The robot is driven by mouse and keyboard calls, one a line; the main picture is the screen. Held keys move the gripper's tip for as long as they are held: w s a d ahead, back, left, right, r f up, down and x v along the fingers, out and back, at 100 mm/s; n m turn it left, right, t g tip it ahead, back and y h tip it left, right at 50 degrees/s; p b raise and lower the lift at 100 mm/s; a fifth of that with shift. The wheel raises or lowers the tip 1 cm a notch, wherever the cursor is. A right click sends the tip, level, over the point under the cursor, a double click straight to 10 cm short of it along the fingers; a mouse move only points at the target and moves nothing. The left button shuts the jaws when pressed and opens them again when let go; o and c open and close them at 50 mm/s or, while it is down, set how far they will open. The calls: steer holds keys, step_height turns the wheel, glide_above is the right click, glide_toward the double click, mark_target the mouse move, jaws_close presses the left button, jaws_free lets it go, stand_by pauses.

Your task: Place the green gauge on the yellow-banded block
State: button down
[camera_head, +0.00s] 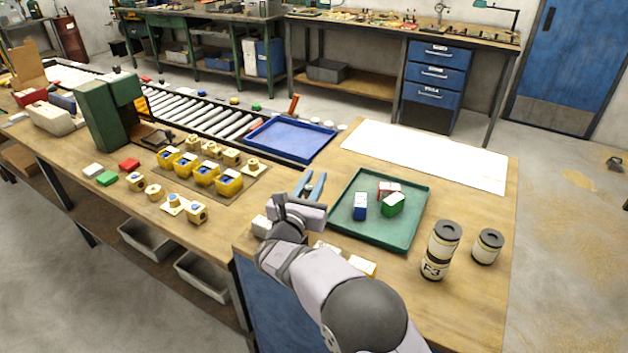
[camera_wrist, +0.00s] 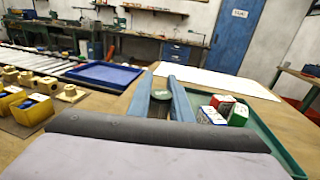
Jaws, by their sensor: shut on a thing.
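My gripper (camera_head: 311,180) is over the bench, just left of the green tray, and its blue fingers point away from me. In the wrist view my gripper (camera_wrist: 159,84) is shut on a small dark cylinder with a green top, which looks like the green gauge (camera_wrist: 161,97). The fingers partly hide it, and I cannot make it out in the head view. Two also show in the wrist view (camera_wrist: 32,109). My gripper is apart from them.
The green tray (camera_head: 375,242) holds blue, red and green-sided blocks. A blue tray (camera_head: 290,138) and roller conveyor (camera_head: 210,120) lie behind. Several tan brass pieces (camera_head: 196,212) surround the row. A white sheet (camera_head: 430,153) lies behind the tray.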

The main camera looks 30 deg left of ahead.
steer(key=shift+f, duration=0.2)
steer(key=c, duration=1.6)
jaws_free()
steer(key=shift+r, duration=0.1)
steer(key=shift+r, duration=0.1)
steer(key=shift+s, duration=0.1)
steer(key=s, duration=0.4)
steer(key=s+d+b, duration=0.1)
steer(key=s, duration=0.2)
steer(key=s+d+b, duration=0.1)
steer(key=s, duration=0.3)
steer(key=shift+s+d, duration=0.2)
steer(key=shift+s, duration=0.15)
steer(key=shift+w, duration=0.1)
